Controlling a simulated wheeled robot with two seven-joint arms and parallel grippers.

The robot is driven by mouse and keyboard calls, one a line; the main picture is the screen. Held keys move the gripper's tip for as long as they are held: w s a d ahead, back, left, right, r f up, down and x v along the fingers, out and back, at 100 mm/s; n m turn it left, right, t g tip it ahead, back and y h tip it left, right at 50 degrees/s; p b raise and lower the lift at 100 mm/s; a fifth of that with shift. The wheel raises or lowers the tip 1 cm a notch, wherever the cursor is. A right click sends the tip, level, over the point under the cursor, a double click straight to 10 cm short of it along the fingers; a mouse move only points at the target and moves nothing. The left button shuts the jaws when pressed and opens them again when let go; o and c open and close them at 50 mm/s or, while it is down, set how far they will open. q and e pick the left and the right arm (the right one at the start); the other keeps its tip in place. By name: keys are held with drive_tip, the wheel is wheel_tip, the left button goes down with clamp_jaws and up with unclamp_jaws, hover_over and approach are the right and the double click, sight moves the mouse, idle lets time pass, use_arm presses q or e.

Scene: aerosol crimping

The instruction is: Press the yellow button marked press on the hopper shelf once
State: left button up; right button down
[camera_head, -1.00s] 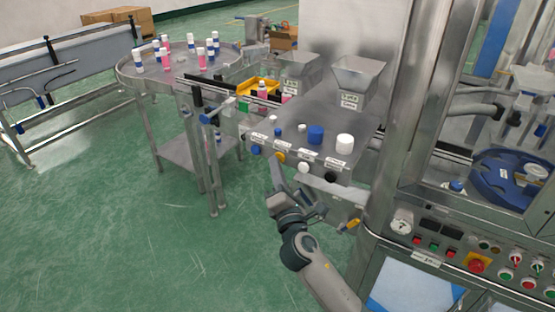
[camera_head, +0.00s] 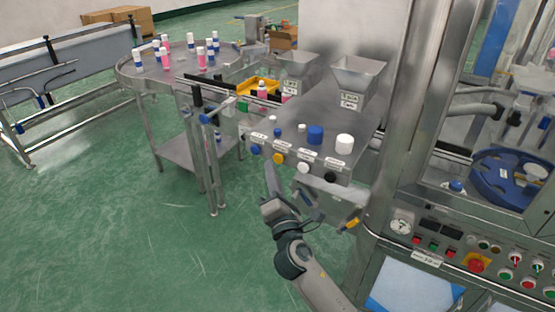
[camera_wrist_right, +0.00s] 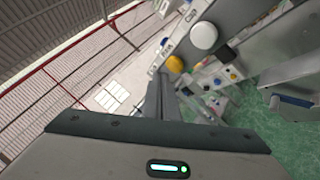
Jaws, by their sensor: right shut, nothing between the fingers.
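The yellow button (camera_head: 278,158) is on the front face of the hopper shelf (camera_head: 318,171), between a blue button (camera_head: 256,150) and a white button (camera_head: 303,167). My right gripper (camera_head: 268,167) is shut and empty, its fingertips just left of and slightly below the yellow button, apparently apart from it. In the right wrist view the yellow button (camera_wrist_right: 175,64) shows just beyond the shut fingertips (camera_wrist_right: 162,77), with the white button (camera_wrist_right: 203,36) farther up and right. My left gripper is not in view.
A black knob (camera_head: 330,178) sits at the right end of the button row. Blue and white caps (camera_head: 315,134) stand on the shelf top, below two metal hoppers (camera_head: 358,75). A control panel (camera_head: 470,255) stands at right. Open green floor lies left of my arm.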

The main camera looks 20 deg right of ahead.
drive_tip(key=shift+s+a, duration=0.7)
drive_tip(key=shift+a, duration=0.2)
drive_tip(key=shift+s+a, duration=0.7)
drive_tip(key=shift+a, duration=0.2)
